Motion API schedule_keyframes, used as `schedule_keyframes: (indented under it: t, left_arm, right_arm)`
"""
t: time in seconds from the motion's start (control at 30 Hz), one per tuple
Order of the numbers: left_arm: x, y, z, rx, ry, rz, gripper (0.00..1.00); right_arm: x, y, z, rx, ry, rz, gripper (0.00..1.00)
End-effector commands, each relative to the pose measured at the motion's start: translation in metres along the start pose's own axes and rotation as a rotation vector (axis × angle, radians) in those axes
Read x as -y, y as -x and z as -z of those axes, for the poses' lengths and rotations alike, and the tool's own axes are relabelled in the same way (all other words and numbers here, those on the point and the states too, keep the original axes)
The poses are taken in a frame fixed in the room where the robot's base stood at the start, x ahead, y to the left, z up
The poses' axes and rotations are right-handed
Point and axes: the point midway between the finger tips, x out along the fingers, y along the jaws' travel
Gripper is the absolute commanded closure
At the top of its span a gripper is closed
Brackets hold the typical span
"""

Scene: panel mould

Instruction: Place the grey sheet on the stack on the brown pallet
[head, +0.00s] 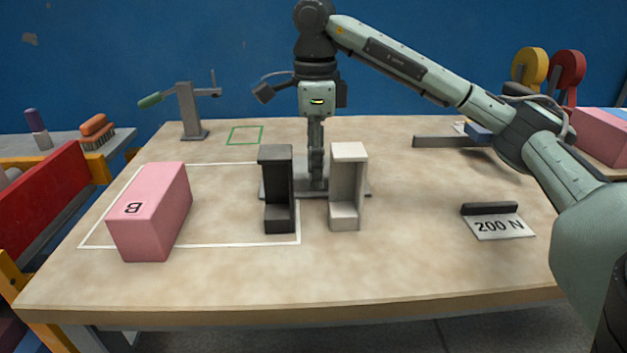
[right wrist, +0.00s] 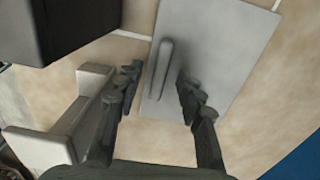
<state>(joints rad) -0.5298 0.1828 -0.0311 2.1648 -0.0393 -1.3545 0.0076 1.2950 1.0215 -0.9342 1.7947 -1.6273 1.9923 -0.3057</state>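The grey sheet (head: 311,194) lies flat on the table behind the black and pale brackets, partly hidden by them. In the right wrist view the sheet (right wrist: 225,50) shows a raised grey bar handle (right wrist: 160,67). My right gripper (head: 317,183) points down over the sheet. In the right wrist view its fingers (right wrist: 158,79) are apart on either side of the handle, with gaps to it. How far down they reach beside it I cannot tell. My left gripper is not in view. I see no brown pallet and no stack on one.
A black bracket (head: 276,190) and a pale bracket (head: 347,187) stand close in front of the gripper. A pink block (head: 152,215) marked B stands left. A "200 N" plate (head: 498,226) lies right. A clamp stand (head: 190,110) is at the back left. The table front is clear.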

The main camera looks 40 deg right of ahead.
Motion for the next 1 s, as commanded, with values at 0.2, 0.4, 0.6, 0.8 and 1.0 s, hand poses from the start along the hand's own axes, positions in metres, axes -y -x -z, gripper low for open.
schedule_keyframes:
  t: [0.2, 0.4, 0.6, 0.8, 1.0]
  left_arm:
    - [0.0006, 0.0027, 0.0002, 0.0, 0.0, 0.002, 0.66]
    - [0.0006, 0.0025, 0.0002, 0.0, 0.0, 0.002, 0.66]
    - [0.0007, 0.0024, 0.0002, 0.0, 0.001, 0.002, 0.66]
    - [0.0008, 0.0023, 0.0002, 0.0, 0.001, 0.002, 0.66]
    - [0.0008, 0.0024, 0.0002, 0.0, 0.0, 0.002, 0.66]
  right_arm:
    - [0.0001, -0.0096, 0.0002, 0.002, 0.0, 0.003, 0.62]
    - [0.0001, -0.0093, 0.0002, 0.002, 0.0, 0.002, 0.7]
    - [0.0001, -0.0092, 0.0001, 0.002, 0.0, 0.002, 0.94]
    - [0.0001, -0.0091, 0.0001, 0.002, 0.0, 0.002, 1.0]
    - [0.0003, -0.0085, 0.0, 0.003, 0.0, 0.003, 1.0]
